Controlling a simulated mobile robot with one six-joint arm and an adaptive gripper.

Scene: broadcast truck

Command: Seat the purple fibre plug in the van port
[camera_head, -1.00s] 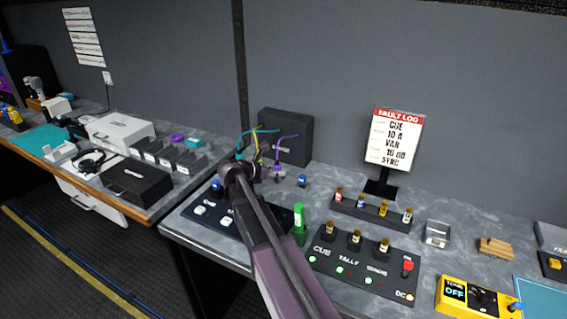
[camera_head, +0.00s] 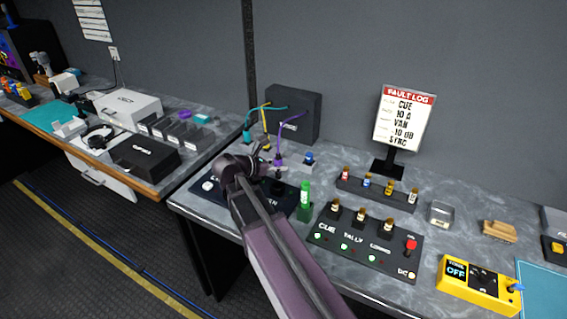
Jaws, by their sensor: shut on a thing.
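The purple fibre plug (camera_head: 279,161) hangs on a purple cable from the dark box at the back. My gripper (camera_head: 270,156) is shut on it, just above the rear edge of the dark port panel (camera_head: 291,206); the fingers are small and partly hidden by my wrist. A dark upright socket-like part (camera_head: 278,187) stands on the panel, below and in front of the plug. A white part (camera_head: 208,186) shows at the panel's left. My arm covers the panel's middle and most lettering, so I cannot tell which port is the van port. The plug appears apart from the panel.
A yellow cable (camera_head: 265,122) and a teal plug (camera_head: 247,137) are close behind my gripper. The dark box (camera_head: 304,105) stands behind.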

